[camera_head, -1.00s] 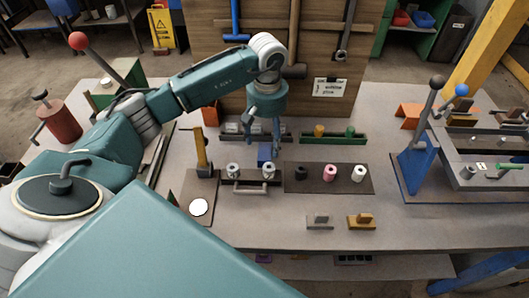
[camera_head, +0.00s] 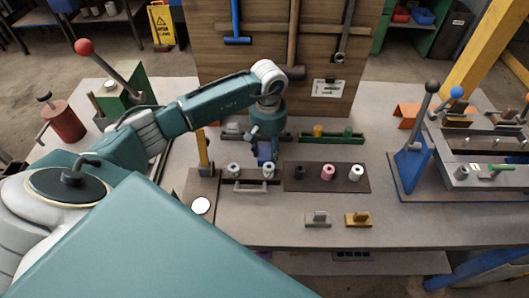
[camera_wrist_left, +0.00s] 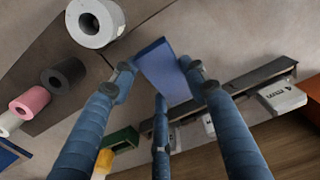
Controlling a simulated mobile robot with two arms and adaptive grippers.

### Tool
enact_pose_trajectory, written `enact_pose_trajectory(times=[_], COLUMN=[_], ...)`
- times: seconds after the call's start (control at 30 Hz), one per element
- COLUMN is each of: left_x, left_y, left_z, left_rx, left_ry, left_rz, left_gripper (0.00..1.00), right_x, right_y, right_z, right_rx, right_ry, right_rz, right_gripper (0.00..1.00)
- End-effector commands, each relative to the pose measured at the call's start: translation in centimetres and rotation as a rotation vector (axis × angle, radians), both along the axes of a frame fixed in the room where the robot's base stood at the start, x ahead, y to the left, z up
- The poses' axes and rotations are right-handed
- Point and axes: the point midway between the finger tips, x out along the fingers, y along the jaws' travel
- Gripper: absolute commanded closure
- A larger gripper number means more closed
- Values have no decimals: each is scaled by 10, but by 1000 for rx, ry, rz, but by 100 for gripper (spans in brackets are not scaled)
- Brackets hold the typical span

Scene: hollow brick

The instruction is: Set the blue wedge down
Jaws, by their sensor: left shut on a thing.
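The blue wedge (camera_head: 266,153) is between the fingers of my left gripper (camera_head: 265,158), behind the metal rollers in the head view. In the left wrist view the wedge (camera_wrist_left: 163,72) shows as a flat blue block between the fingertips of the gripper (camera_wrist_left: 158,82). The gripper is shut on it, pointing down. The wedge is low over the grey table (camera_head: 230,225). I cannot tell whether its underside touches the table. My right gripper is not in view.
Close in front is a holder with two metal rollers (camera_head: 234,170). Right of it, a dark mat (camera_head: 313,180) carries black, pink and white rollers. Behind are a grey tray (camera_head: 233,134) and a green tray (camera_head: 336,140). A yellow post (camera_head: 203,150) stands left.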

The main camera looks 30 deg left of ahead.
Motion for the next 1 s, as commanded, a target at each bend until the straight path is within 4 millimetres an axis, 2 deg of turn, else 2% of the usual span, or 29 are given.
enact_pose_trajectory(times=[0.27,0.47,0.67,0.8,1.0], left_x=[1,2,3,3,2], left_y=[0,1,1,1,1], left_z=[3,22,67,111,165], left_rx=[0,1,0,1,1], left_ry=[-1,-5,-10,-11,-6], left_rz=[0,0,-1,0,1], left_gripper=[86,86,86,86,86], right_x=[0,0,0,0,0], right_y=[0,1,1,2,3], right_z=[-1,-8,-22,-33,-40], right_rx=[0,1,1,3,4], right_ry=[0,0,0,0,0], right_rz=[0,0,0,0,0], right_gripper=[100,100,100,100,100])
